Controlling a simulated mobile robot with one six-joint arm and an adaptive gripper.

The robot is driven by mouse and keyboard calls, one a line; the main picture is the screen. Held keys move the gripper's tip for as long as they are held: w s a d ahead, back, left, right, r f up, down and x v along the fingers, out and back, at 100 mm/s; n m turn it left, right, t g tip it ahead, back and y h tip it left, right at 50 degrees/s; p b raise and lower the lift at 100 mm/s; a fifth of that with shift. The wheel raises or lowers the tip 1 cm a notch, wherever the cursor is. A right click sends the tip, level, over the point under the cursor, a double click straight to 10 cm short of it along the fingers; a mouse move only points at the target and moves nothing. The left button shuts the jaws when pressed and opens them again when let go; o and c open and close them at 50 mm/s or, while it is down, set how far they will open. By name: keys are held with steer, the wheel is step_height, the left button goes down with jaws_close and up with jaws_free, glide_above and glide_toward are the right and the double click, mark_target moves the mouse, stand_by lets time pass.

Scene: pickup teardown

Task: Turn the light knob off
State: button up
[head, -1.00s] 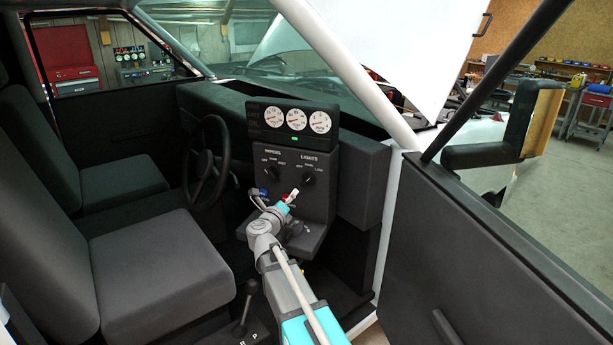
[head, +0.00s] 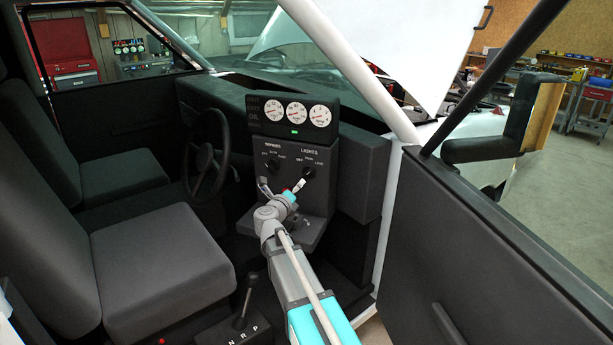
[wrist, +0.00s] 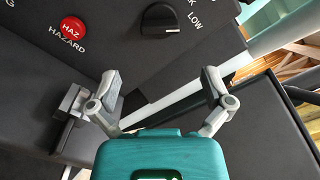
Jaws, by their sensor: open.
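The light knob (head: 309,172) is a black dial under the LIGHTS label on the dash panel, with OFF, PARK and LOW marked around it. It also shows at the top of the wrist view (wrist: 160,18), with LOW printed to its right. I cannot tell for sure which mark it points to. My gripper (head: 299,186) is in front of the panel, just below the knob in the head view and partly hidden by my arm. In the wrist view my gripper (wrist: 162,82) has its two fingers spread, with nothing between them, short of the knob.
The wipers knob (head: 272,164) is left of the light knob. A red hazard button (wrist: 73,27) is at the upper left of the wrist view. The steering wheel (head: 207,155) and seats are left, a gear lever (head: 244,302) below, and the open door (head: 490,250) right.

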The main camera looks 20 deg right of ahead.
mark_target(306, 176)
steer(key=x, duration=1)
steer(key=shift+w+d, duration=0.1)
steer(key=shift+w, duration=0.05)
steer(key=c, duration=1)
steer(key=shift+c, duration=0.2)
